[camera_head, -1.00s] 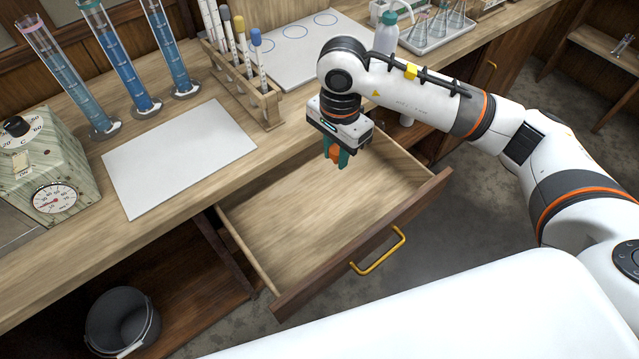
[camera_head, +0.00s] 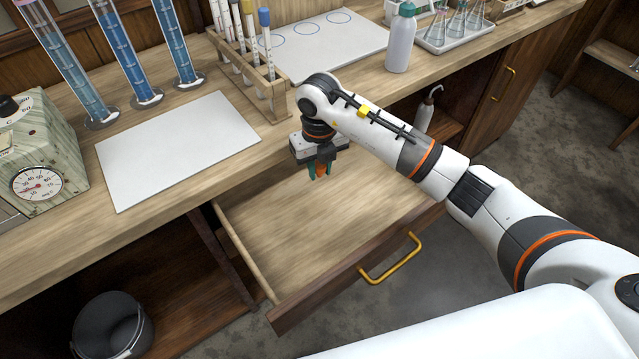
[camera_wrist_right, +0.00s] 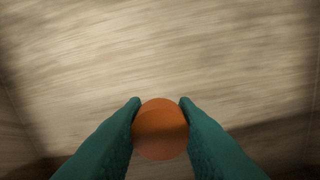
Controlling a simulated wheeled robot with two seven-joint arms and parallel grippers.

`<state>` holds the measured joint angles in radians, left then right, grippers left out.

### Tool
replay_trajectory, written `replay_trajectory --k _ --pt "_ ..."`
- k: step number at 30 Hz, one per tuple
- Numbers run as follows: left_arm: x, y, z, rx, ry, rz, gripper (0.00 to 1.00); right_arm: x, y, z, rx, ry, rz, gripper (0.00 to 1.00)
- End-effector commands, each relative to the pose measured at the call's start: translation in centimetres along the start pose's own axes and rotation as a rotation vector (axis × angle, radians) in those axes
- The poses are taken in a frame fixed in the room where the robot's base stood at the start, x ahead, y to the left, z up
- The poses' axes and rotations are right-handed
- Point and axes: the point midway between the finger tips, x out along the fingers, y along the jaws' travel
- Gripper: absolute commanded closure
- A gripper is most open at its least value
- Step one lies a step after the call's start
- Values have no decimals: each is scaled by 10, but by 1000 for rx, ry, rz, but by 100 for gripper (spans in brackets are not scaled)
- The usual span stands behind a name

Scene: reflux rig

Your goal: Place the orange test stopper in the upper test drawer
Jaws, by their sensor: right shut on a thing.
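The orange stopper (camera_wrist_right: 160,130) is held between the two green fingers of my right gripper (camera_head: 320,172). In the head view only a small orange patch of the stopper (camera_head: 321,169) shows between the fingers. The gripper points down over the open upper drawer (camera_head: 290,240), above the back part of its bare wooden floor. In the right wrist view the wooden surface beneath is blurred, and the stopper looks apart from it. The drawer is pulled out, with a yellow handle (camera_head: 392,262) on its front. My left gripper is not in view.
A white sheet (camera_head: 178,150) lies on the bench left of the drawer. A wooden rack (camera_head: 262,90) with tubes stands behind it, and blue-filled cylinders (camera_head: 127,55) stand at the back left. A dark bucket (camera_head: 112,325) stands below. The drawer floor is empty.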

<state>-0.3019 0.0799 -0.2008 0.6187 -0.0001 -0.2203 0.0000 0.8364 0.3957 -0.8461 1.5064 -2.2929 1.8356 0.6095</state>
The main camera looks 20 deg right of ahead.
Motion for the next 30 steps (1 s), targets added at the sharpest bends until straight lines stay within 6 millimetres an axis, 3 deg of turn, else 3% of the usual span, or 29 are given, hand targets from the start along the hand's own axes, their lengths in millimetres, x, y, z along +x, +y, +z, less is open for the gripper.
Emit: replay_trajectory --k 14,25,26,30 --pt "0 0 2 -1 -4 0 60 53 -1 0 -3 -1 -1 99" --pt "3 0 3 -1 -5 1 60 58 0 0 -4 2 0 99" --pt "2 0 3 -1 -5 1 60 58 0 0 -4 2 0 71" --pt "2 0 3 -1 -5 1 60 57 0 0 -4 2 0 53"
